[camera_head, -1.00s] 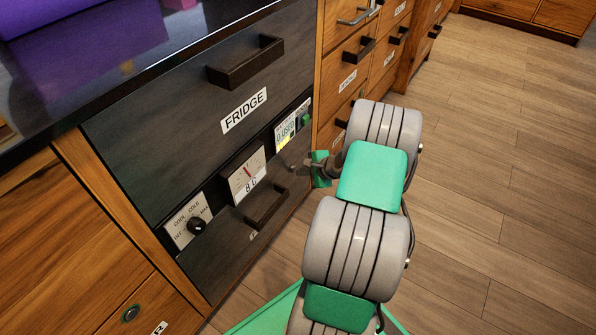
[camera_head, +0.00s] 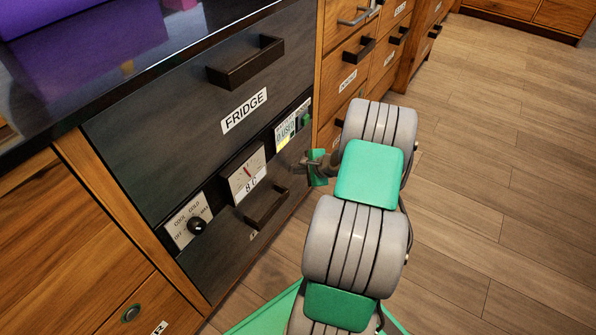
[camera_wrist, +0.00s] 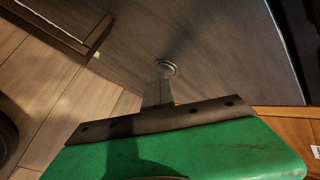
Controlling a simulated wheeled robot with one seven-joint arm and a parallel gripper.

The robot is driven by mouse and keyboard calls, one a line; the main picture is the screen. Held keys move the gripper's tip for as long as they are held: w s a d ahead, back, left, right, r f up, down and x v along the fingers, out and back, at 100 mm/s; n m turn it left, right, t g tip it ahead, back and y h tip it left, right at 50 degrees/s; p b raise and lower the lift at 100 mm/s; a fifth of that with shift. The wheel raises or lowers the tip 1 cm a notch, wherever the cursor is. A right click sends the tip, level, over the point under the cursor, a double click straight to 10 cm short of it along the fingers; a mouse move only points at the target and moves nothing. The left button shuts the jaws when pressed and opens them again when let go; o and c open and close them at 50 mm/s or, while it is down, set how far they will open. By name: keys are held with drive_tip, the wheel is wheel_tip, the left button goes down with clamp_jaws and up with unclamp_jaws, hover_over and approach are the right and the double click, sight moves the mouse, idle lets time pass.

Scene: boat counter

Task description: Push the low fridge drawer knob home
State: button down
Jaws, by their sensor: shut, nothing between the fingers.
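The low fridge drawer (camera_head: 225,262) is a dark panel with a black bar handle (camera_head: 267,208) at its upper part. In the wrist view a small round metal knob (camera_wrist: 167,67) is set in the dark drawer front. My gripper (camera_wrist: 160,88) is shut and empty, its narrow fingers pointing at the knob. The fingertips overlap the knob's lower edge in that view; I cannot tell whether they touch it. In the head view my gripper (camera_head: 303,163) is at the right end of the drawer front, and the knob is not clear there.
Above the low drawer are a dial thermometer (camera_head: 248,174), a black control knob (camera_head: 197,226) and a small display panel (camera_head: 286,132). The larger fridge drawer (camera_head: 180,130) is above them. Wooden drawers (camera_head: 347,88) stand to the right. The plank floor (camera_head: 490,190) is clear.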

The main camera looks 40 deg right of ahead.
idle(0.3)
drive_tip(key=shift+s+d+p, duration=0.3)
drive_tip(key=shift+s+p, duration=0.05)
drive_tip(key=shift+s, duration=0.5)
drive_tip(key=shift+s+d+p, duration=0.25)
drive_tip(key=shift+s+p, duration=0.05)
drive_tip(key=shift+s, duration=0.5)
drive_tip(key=shift+s, duration=0.1)
drive_tip(key=s, duration=0.1)
drive_tip(key=s+d, duration=0.1)
drive_tip(key=s, duration=0.1)
drive_tip(key=s+p, duration=0.1)
drive_tip(key=shift+s+d, duration=0.3)
drive_tip(key=shift+d, duration=0.1)
